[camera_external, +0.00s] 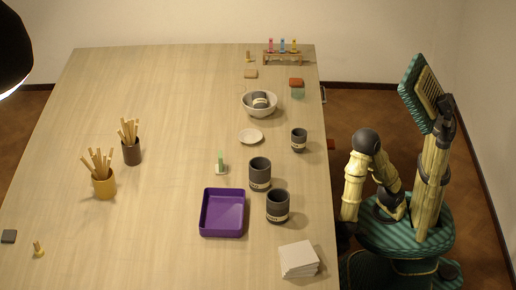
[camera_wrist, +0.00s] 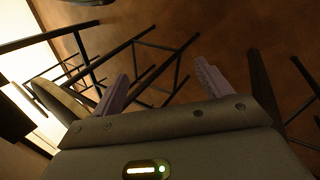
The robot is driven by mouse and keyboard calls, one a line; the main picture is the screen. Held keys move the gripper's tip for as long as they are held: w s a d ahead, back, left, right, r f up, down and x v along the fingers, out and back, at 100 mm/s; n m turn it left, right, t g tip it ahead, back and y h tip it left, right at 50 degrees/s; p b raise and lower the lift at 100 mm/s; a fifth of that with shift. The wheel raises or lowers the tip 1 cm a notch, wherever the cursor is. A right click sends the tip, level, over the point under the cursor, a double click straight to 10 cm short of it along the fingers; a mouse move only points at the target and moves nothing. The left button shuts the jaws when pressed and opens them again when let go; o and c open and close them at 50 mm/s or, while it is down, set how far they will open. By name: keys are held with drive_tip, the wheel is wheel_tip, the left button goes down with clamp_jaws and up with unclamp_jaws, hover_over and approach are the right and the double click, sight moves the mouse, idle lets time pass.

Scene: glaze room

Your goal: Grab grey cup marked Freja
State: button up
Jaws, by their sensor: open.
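Several dark grey cups with pale label bands are on the table in the external view. One grey cup (camera_external: 277,204) stands near the right edge, behind the white tiles. A second grey cup (camera_external: 260,172) stands just beyond it. A smaller grey cup (camera_external: 299,139) stands farther back at the right edge. Another grey cup (camera_external: 261,99) lies in a white bowl (camera_external: 246,106). The names on the bands are too small to read, so I cannot tell which is Freja. My gripper (camera_wrist: 161,70) is open and empty, away from the cups; the wrist view shows none of them.
A purple tray (camera_external: 222,234) sits left of the two nearer cups. A green item (camera_external: 220,160), a small white dish (camera_external: 251,136) and stacked white tiles (camera_external: 299,259) are close by. Brush holders (camera_external: 104,187) stand left. The wrist view shows dark metal furniture legs (camera_wrist: 150,62) above brown floor.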

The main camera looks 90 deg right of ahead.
drive_tip(key=s+d+r+n+t+h+p, duration=0.1)
drive_tip(key=d+r+n+h+p, duration=0.35)
drive_tip(key=r+p, duration=0.8)
drive_tip(key=d+r+n+t+h+p, duration=0.1)
drive_tip(key=d+r+n+h+p, duration=0.4)
drive_tip(key=r+p, duration=0.75)
drive_tip(key=n+t+y+p, duration=0.1)
drive_tip(key=n+t+p, duration=0.8)
drive_tip(key=n+p, duration=0.55)
approach(302, 142)
drive_tip(key=s, duration=0.1)
drive_tip(key=a+m, duration=0.1)
drive_tip(key=s+m+p, duration=0.1)
drive_tip(key=shift+s+a+r, duration=0.3)
drive_tip(key=shift+w+n+y+p, duration=0.15)
drive_tip(key=shift+n+y+p, duration=0.15)
drive_tip(key=shift+n, duration=0.2)
drive_tip(key=shift+a+f, duration=0.1)
drive_tip(key=shift+f, duration=0.15)
drive_tip(key=shift+w, duration=0.1)
drive_tip(key=x, duration=1.2)
drive_tip(key=shift+r, duration=0.15)
drive_tip(key=shift+w, duration=0.1)
